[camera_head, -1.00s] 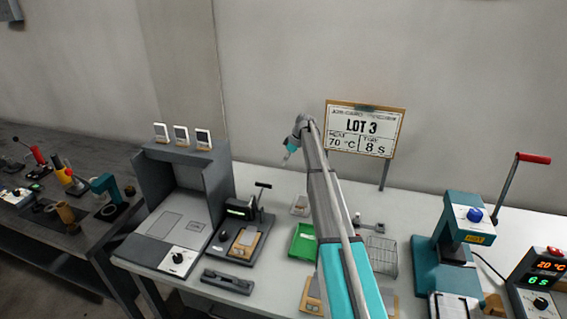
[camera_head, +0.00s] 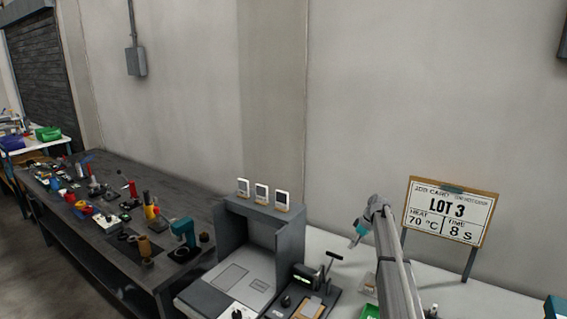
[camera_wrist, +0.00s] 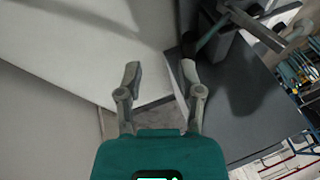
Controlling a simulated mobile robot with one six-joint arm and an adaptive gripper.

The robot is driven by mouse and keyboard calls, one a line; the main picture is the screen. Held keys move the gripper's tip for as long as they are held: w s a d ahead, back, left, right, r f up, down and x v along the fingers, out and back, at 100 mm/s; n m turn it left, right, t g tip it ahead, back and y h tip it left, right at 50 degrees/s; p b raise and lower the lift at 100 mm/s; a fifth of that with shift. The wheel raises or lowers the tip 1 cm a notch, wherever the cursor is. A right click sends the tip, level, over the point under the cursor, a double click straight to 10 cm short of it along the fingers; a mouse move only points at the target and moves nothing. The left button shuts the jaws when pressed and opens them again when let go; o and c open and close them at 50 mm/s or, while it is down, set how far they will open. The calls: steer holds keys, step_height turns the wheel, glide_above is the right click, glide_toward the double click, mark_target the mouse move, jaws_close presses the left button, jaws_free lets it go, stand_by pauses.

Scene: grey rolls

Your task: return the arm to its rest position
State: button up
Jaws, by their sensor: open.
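My arm (camera_head: 393,262) reaches up from the bottom right of the head view over the white bench. My gripper is at its far end, small and partly hidden behind the wrist (camera_head: 362,228). In the wrist view my gripper (camera_wrist: 160,80) has its two grey fingers spread apart with nothing between them. A pale wall and a dark grey surface lie beyond the fingers.
A grey booth (camera_head: 262,238) with several white devices on top stands left of my arm. A press with a black handle (camera_head: 330,262) is close by. The job card sign (camera_head: 448,216) stands to the right. A dark bench (camera_head: 100,235) holds several tools.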

steer(key=s+a+m+h, duration=0.2)
steer(key=s+a+m, duration=0.2)
steer(key=s, duration=1.5)
steer(key=s+a+f+m+h, duration=0.1)
steer(key=s+a+m+h, duration=0.2)
steer(key=s, duration=1.7)
steer(key=a+m, duration=0.2)
steer(key=a, duration=0.3)
steer(key=shift+s+a+f, duration=0.15)
steer(key=shift+f, duration=0.15)
